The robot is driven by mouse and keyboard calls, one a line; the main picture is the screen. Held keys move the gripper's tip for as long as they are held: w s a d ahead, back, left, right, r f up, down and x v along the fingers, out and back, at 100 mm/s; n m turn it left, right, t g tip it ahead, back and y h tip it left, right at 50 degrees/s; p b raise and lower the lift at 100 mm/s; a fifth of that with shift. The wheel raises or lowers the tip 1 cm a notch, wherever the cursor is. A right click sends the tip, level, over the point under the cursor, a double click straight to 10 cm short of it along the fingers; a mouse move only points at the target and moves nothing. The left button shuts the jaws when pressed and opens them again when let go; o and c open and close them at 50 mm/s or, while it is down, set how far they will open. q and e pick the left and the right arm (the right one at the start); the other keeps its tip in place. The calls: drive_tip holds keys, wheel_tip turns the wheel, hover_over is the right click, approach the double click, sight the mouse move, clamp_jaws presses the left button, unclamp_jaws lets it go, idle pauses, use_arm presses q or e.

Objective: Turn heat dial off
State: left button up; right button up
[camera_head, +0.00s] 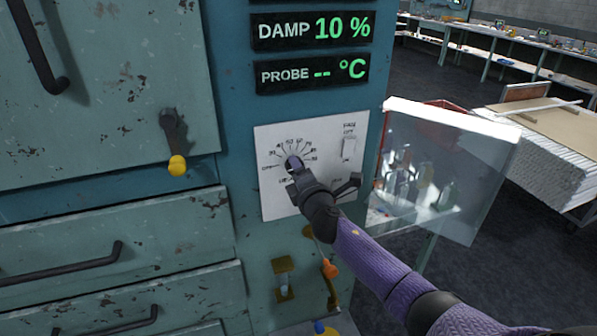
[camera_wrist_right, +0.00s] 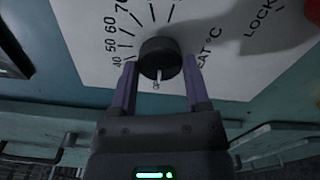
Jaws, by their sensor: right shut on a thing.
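The heat dial (camera_wrist_right: 160,52) is a round black knob on a white panel (camera_head: 270,205) printed with a temperature scale. In the right wrist view its white pointer points down toward my gripper, past the 40 mark; the small mark at its tip is too small to read. My right gripper (camera_head: 293,164) is shut on the dial, with one purple finger on each side of the knob, as the right wrist view also shows (camera_wrist_right: 161,72). In the head view the gripper hides most of the dial. My left gripper is not in view.
A switch (camera_head: 349,148) and a dark lever (camera_head: 348,186) sit right of the dial. Above are displays reading DAMP 10 % (camera_head: 312,29) and PROBE -- °C (camera_head: 312,73). A clear open cover (camera_head: 445,180) stands to the right. An orange knob (camera_head: 331,268) hangs below. Drawers fill the left.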

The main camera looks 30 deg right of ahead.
drive_tip(key=o, duration=1.3)
drive_tip(key=p+v, duration=0.1)
drive_tip(key=v, duration=0.9)
